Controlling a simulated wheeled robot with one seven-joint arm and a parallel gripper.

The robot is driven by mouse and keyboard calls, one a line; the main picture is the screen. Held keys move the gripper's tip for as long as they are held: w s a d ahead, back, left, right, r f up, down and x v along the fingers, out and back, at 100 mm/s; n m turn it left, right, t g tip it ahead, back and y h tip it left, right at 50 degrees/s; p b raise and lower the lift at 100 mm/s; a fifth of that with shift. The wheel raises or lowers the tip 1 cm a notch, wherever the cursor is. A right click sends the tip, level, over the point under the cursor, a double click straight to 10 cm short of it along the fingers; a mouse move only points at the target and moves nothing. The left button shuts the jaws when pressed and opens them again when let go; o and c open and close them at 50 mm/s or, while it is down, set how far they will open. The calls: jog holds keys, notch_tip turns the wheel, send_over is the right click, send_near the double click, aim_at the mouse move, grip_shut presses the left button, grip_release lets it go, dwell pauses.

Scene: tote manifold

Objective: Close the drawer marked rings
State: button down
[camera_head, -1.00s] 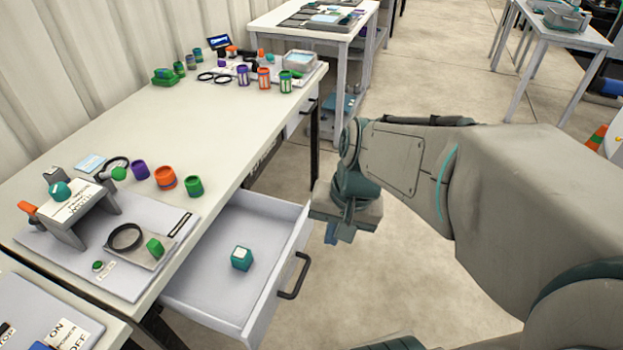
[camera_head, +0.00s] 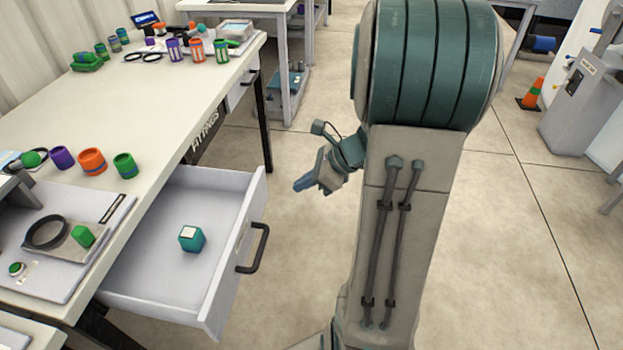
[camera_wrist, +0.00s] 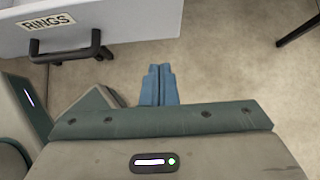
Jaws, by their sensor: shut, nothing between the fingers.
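The open drawer (camera_head: 222,282) juts out from under the white table, with a teal box (camera_head: 192,239) with a pale top lying inside it. A dark bar handle (camera_head: 254,250) is on its front. In the wrist view the drawer front (camera_wrist: 120,25) carries a RINGS label (camera_wrist: 48,22), with the dark handle (camera_wrist: 70,50) below it. My gripper (camera_head: 303,184) is shut and empty, in front of the drawer and to the right of its handle. In the wrist view its blue fingers (camera_wrist: 159,82) are together, apart from the drawer front and right of the handle.
The white table (camera_head: 110,110) holds several coloured cylinders, black rings and a grey board (camera_head: 85,270). A second drawer (camera_head: 240,90) is at the table's far end, near a dark table leg (camera_head: 263,120). Open floor (camera_head: 500,250) lies to the right.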

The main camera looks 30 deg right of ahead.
jog(key=w+a+f, duration=0.1)
jog(key=w+a+f+b, duration=0.1)
jog(key=a, duration=0.1)
jog(key=w+a+f, duration=0.1)
jog(key=w+a, duration=0.1)
jog(key=shift+a, duration=0.25)
jog(key=shift+w+a, duration=0.1)
